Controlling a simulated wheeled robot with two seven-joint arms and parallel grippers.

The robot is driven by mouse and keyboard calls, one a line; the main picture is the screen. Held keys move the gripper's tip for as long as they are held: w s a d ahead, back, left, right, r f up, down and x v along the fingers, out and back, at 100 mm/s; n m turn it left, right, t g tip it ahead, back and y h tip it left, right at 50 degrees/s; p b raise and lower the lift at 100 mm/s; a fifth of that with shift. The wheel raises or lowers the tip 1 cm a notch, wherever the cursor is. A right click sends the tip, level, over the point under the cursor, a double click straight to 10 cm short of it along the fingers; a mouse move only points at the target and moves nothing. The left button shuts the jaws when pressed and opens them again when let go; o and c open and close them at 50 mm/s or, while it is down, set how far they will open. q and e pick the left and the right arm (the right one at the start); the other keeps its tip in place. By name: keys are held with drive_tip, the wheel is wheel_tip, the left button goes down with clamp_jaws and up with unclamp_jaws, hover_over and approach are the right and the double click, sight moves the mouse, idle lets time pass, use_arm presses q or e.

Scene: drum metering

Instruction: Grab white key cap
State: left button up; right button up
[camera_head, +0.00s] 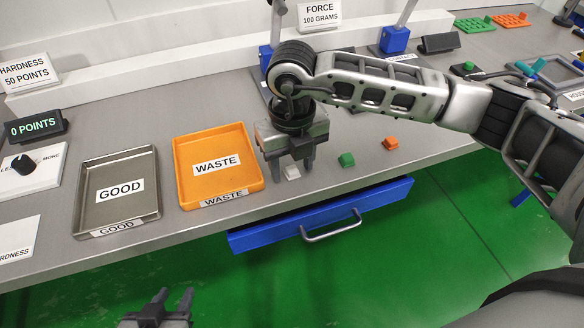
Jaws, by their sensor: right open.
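The white key cap (292,174) sits on the grey table near its front edge, just right of the orange WASTE tray. My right gripper (291,168) points down over it, open, and in this view the key cap shows between its two fingertips. I cannot tell whether the fingers touch it or how high they are above the table. My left gripper (174,297) is low at the bottom of the view, in front of the table over the green floor, open and empty.
A green key cap (347,160) and an orange key cap (391,143) lie to the right. The orange WASTE tray (254,151) and metal GOOD tray (82,203) stand left. A blue drawer (270,236) with a handle (331,228) juts out below the table edge.

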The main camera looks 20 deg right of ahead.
drive_tip(key=c, duration=1.1)
drive_tip(key=shift+o, duration=0.2)
drive_tip(key=shift+r, duration=0.1)
